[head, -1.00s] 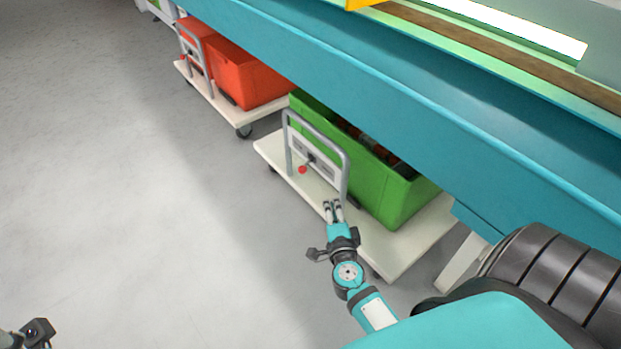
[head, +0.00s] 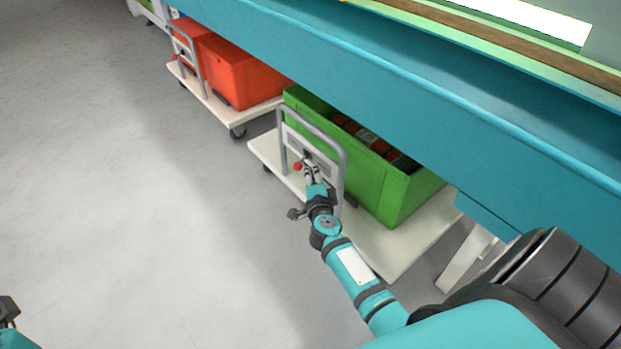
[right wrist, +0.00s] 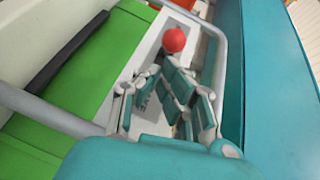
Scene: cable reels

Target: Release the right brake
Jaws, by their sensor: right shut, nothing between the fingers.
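The brake lever with a red knob (head: 298,166) sits on the panel in the grey handle frame of the white cart with the green crate. My right gripper (head: 311,166) is shut and empty, right beside the red knob at the panel. In the right wrist view the red knob (right wrist: 173,40) shows just beyond my closed fingers (right wrist: 172,75). I cannot tell whether they touch the lever, whose shaft is mostly hidden behind them.
The grey tube handle (head: 342,165) rises around the panel. The green crate (head: 400,190) stands on the cart deck (head: 385,245). A teal beam (head: 400,95) runs above the carts. Another cart with red crates (head: 240,75) stands farther back. The floor at left is clear.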

